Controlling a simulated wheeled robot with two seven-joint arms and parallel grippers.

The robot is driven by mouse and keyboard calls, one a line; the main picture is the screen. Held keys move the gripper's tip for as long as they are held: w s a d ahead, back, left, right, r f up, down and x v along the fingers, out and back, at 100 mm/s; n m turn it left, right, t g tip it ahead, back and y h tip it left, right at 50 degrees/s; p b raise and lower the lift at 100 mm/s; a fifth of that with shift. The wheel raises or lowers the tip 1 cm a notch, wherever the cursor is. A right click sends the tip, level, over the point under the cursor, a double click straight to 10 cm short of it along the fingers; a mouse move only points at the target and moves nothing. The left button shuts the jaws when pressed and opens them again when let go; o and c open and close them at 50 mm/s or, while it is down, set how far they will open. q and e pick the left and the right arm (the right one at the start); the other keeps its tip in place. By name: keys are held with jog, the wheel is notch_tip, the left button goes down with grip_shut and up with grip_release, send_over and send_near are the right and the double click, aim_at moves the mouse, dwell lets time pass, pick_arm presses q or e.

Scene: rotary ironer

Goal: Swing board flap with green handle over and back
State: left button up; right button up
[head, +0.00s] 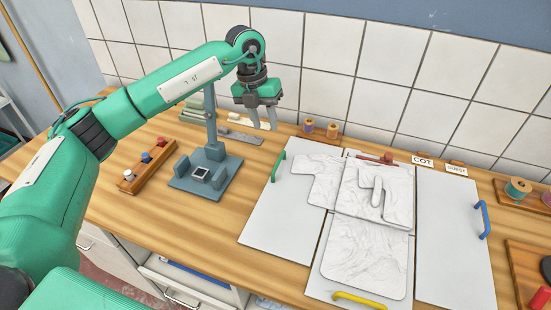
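A folding board lies on the wooden bench. Its left flap (275,224) is a pale panel lying flat, with a green handle (278,166) on its upper left edge. A white garment (365,262) lies on the board, and one part of it reaches onto the left flap. My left gripper (263,129) hangs above and behind the green handle, fingers down and apart, with nothing between them. It does not touch the handle. My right gripper is out of view.
The middle panel has a yellow handle (358,300) and the right flap (452,245) a blue handle (483,220). A grey stand (205,178) and a wooden peg rack (147,168) are left of the board. Thread spools (320,130) stand behind it, near the tiled wall.

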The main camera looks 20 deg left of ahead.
pick_arm(q)
jog(key=f+p, duration=0.1)
jog(key=f, duration=0.3)
jog(key=d+f+p, duration=0.1)
jog(key=f, duration=0.3)
jog(key=d+f+p, duration=0.1)
jog(key=f, duration=0.3)
jog(key=shift+s+d+f, duration=0.1)
jog(key=shift+d, duration=0.15)
jog(key=shift+d+f+p, duration=0.1)
jog(key=shift+f+p, duration=0.2)
jog(key=shift+f, duration=0.3)
grip_shut()
